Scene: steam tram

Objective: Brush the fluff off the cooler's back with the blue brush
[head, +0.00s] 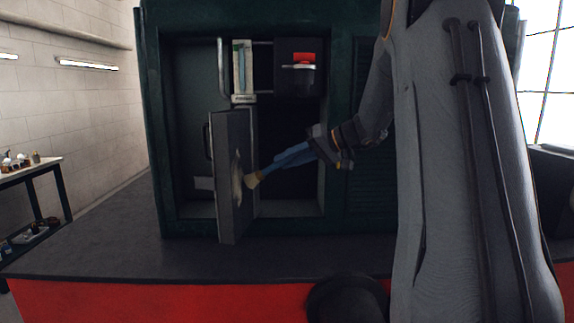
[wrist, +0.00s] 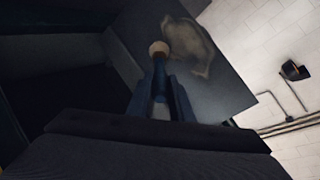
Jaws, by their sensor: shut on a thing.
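The cooler (head: 229,215) is a grey slab swung out from the dark green cabinet. My gripper (head: 300,153) reaches in from the right and is shut on the blue brush. The brush (head: 254,180) points left and slightly down, its tan bristle end close to the fluff. In the wrist view the brush tip (wrist: 159,48) is at the left edge of the blotch; I cannot tell whether it touches.
The dark green cabinet (head: 337,70) frames the open recess around the cooler. A pale upright unit (head: 242,65) and a dark box with a red part (head: 304,58) sit above. A shelf with small items (head: 30,165) stands far left. The dark deck (head: 120,240) is clear.

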